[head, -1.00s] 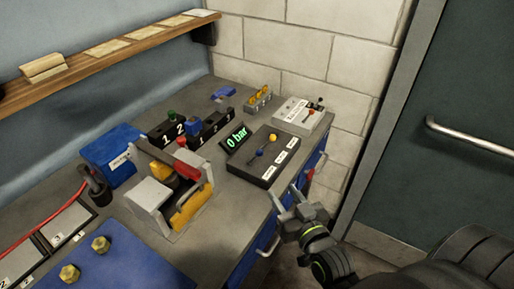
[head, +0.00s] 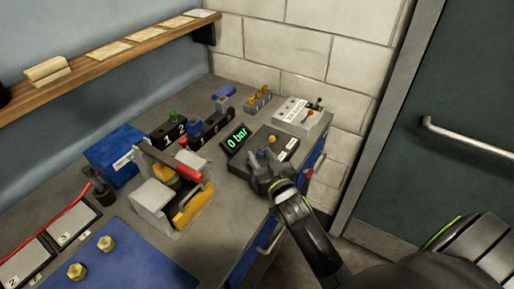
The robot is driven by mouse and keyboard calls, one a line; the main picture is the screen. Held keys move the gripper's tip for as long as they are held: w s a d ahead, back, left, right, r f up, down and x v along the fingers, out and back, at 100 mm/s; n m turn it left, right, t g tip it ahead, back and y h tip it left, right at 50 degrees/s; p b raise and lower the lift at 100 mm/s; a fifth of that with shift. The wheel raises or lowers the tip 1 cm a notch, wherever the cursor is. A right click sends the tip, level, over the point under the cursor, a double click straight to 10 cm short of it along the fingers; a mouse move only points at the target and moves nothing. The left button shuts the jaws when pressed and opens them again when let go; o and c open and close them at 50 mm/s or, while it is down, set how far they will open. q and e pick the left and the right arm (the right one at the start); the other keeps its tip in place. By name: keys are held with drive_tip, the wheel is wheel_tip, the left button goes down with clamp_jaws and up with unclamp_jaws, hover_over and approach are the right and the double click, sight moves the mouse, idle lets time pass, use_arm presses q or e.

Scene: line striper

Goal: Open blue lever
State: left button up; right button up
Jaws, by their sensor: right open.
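A dark control box (head: 287,142) stands on the grey bench near its right edge. My left gripper is out of view.
A display reading "0 bar" (head: 236,138) stands left of the box. A white and yellow device with a red handle (head: 180,195) stands to the left. A door (head: 450,110) is at right.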

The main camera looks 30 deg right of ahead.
sight(261, 156)
drive_tip(key=shift+w+d, duration=0.15)
drive_tip(key=shift+w, duration=1.6)
clamp_jaws()
